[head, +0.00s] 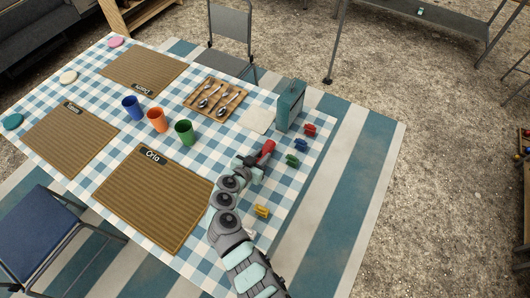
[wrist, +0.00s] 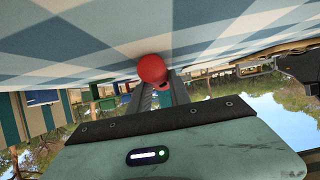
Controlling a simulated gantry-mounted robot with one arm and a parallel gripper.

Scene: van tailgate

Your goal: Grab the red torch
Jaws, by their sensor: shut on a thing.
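The red torch (head: 267,148) is at my gripper (head: 254,159) on the right part of the checked table in the head view. In the wrist view the round red end of the torch (wrist: 152,69) shows between the two fingers of my gripper (wrist: 158,90). My gripper is shut on the torch. The torch is close to the tablecloth; I cannot tell whether it touches it. Part of the torch is hidden by the fingers.
Red (head: 309,130), blue and yellow (head: 261,211) small items lie near the table's right edge. A teal box (head: 290,105) stands behind the torch. Three cups, a wooden cutlery tray (head: 192,103) and brown placemats (head: 150,205) lie to the left.

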